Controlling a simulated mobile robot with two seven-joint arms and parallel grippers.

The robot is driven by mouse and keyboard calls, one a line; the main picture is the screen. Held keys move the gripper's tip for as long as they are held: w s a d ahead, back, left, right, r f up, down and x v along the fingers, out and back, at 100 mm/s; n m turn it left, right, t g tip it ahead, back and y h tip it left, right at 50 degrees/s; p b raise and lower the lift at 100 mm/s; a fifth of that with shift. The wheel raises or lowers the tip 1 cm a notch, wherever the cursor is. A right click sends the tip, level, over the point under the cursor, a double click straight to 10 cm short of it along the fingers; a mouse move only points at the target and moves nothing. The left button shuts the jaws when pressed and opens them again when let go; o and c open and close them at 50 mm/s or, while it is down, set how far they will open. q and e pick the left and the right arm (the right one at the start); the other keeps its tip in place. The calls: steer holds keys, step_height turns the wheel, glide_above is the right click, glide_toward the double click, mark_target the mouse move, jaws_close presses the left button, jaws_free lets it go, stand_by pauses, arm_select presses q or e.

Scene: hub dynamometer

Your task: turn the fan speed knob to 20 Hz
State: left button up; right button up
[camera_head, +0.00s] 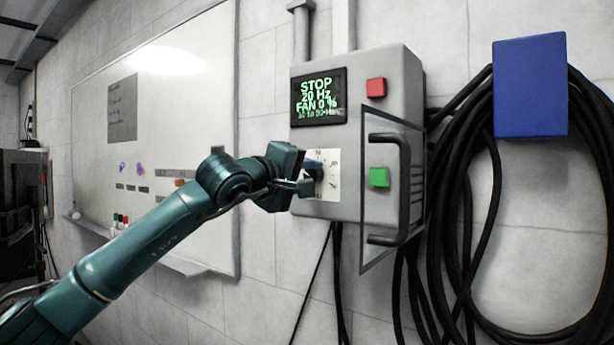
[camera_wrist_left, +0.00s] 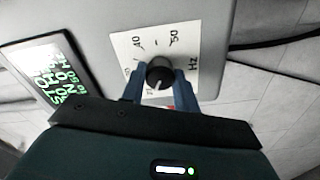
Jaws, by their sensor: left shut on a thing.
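The fan speed knob (camera_wrist_left: 159,72) is dark and round and sits on a white dial plate (camera_wrist_left: 181,38) marked 40, 50 and Hz. My left gripper (camera_wrist_left: 158,84) has its blue fingers on either side of the knob and is shut on it. In the head view the left gripper (camera_head: 309,171) reaches the dial plate (camera_head: 328,196) from the left and hides part of the knob. My right gripper is not in view.
The grey control box (camera_head: 380,68) carries a red button (camera_head: 376,87) and a green button (camera_head: 379,177). A handle (camera_head: 403,190) projects at its right. Black cables (camera_head: 440,230) and a blue box (camera_head: 530,88) are further right. A whiteboard (camera_head: 205,110) is at left.

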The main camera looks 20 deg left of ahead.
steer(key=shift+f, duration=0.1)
arm_select(q)
steer(key=o, duration=1)
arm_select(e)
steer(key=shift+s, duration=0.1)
arm_select(q)
steer(key=b+v, duration=0.4)
steer(key=v, duration=0.9)
steer(key=shift+s, duration=0.15)
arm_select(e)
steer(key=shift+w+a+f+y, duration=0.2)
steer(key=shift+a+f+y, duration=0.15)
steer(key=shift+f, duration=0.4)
